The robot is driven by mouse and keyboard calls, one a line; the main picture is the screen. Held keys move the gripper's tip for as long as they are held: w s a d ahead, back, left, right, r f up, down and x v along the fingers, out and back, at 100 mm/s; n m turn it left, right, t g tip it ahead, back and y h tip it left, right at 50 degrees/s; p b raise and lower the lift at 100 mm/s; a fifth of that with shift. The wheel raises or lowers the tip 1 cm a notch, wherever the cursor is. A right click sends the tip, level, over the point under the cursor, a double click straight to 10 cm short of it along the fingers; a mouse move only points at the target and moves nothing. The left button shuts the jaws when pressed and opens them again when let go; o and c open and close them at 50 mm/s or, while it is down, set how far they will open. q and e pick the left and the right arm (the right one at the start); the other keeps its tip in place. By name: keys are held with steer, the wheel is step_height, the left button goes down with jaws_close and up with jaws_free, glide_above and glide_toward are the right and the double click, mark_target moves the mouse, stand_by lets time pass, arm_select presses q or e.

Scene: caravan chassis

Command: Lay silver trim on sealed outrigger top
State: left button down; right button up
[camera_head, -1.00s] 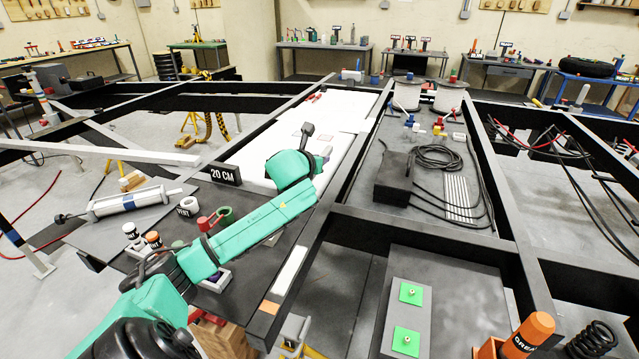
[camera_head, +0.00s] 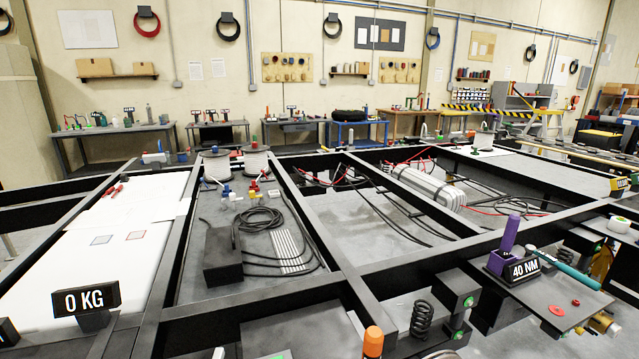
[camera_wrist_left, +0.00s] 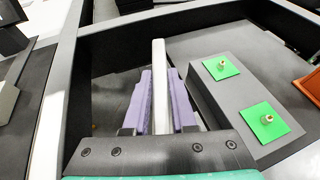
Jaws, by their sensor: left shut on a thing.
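In the left wrist view my left gripper (camera_wrist_left: 160,80) is shut on a long silver strip, the trim (camera_wrist_left: 159,75). The strip stands lengthwise between the two purple fingers and its far end sticks out past their tips. Below and around it are black frame beams (camera_wrist_left: 110,45). A pale strip (camera_wrist_left: 48,135) runs along the beam at the left of that view; I cannot tell whether it is the sealed outrigger top. The left arm and trim are out of the head view. My right gripper is not in view.
Green pads (camera_wrist_left: 220,67) with brass fittings sit on a grey block right of the gripper. In the head view, a 0 KG sign (camera_head: 85,298), a black box with cables (camera_head: 222,258), a spring (camera_head: 421,318) and a 40 NM stand (camera_head: 524,268) are around the chassis.

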arm_select(q)
steer(key=s+d, duration=0.5)
steer(key=s, duration=0.2)
steer(key=shift+s+d+m+h, duration=0.3)
steer(key=shift+s+d+h, duration=0.05)
steer(key=shift+h, duration=0.05)
